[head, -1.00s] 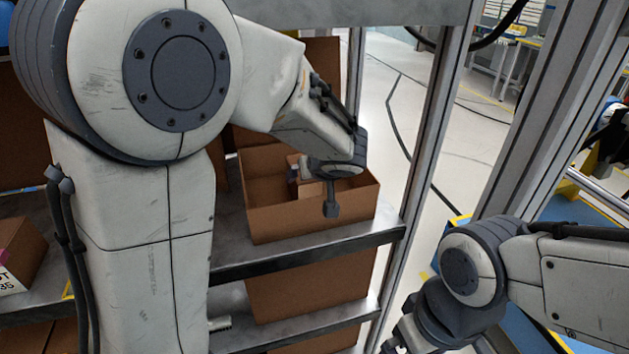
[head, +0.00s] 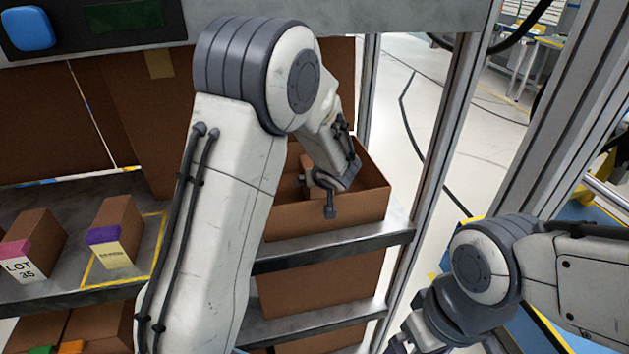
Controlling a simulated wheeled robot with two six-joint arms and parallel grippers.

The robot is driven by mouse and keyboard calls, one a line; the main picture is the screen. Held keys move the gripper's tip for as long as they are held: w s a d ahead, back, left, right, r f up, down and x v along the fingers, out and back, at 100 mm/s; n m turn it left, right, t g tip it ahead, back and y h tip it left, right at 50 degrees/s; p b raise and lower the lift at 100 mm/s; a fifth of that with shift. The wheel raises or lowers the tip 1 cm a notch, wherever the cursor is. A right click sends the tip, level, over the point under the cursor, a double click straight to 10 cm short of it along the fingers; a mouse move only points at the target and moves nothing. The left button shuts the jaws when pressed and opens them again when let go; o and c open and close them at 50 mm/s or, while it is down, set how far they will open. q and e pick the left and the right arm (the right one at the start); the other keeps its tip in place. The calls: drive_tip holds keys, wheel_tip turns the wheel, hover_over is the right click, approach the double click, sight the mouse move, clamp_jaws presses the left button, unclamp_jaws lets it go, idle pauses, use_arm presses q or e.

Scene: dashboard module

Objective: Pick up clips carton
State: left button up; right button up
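My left gripper (head: 325,190) points down into an open brown cardboard box (head: 330,218) on the right-hand shelf. One dark finger shows at the box's front rim; the other is hidden, so its opening is unclear. A small brown item (head: 306,186) shows inside the box beside the gripper. I cannot tell whether it is held or whether it is the clips carton. My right gripper (head: 402,338) is low at the bottom edge, partly cut off, and its opening is unclear.
On the left shelf stand a brown carton with a pink and white "LOT 35" label (head: 20,268) and one with a purple and cream label (head: 109,245) inside a yellow outline. More boxes sit below. A metal post (head: 445,140) stands right of the open box.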

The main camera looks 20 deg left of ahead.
use_arm(q)
clamp_jaws()
drive_tip(key=shift+r, duration=0.1)
idle(0.3)
